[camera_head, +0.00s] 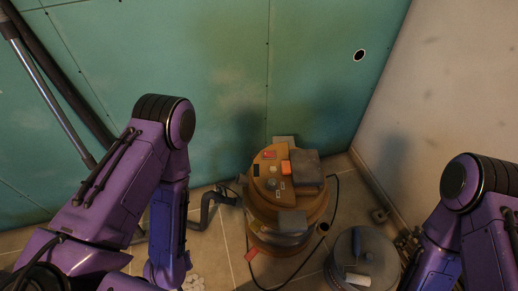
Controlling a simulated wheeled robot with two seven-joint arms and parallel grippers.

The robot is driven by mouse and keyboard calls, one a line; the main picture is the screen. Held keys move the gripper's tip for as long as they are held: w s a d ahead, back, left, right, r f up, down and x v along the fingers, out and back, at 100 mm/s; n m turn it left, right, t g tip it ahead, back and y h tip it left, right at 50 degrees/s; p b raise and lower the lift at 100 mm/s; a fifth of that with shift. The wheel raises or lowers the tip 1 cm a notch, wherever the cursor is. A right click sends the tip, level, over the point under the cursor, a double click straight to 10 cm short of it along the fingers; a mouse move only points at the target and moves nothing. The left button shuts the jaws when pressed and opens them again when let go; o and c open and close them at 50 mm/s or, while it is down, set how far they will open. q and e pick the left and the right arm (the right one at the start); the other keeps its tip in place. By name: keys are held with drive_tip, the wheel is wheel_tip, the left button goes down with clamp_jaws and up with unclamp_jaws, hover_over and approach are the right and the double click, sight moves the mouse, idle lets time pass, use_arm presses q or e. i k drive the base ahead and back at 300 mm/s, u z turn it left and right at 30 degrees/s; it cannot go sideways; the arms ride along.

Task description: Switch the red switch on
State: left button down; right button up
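A round yellow-brown machine (258,208), which looks like a workshop vacuum, stands on the tiled floor below the middle of the head view. A small orange-red block (285,167) on its top looks like the red switch; whether it is on or off is too small to tell. A flatter red patch (269,155) lies just behind it. My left arm comes down to the left of the machine and my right arm is at the right edge. Both arms run out at the bottom of the picture, and neither gripper shows. Nothing of mine touches the machine's top.
Grey blocks (307,165) sit beside the switch on the machine. A dark bent pipe (207,208) is at its left, and a black cable (335,200) loops at its right. A grey round container (377,254) stands front right. Green plasterboard (225,60) rises behind.

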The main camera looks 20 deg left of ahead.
sight(267, 154)
drive_tip(key=u, duration=0.8)
drive_tip(key=i, duration=0.5)
drive_tip(key=z, duration=1.35)
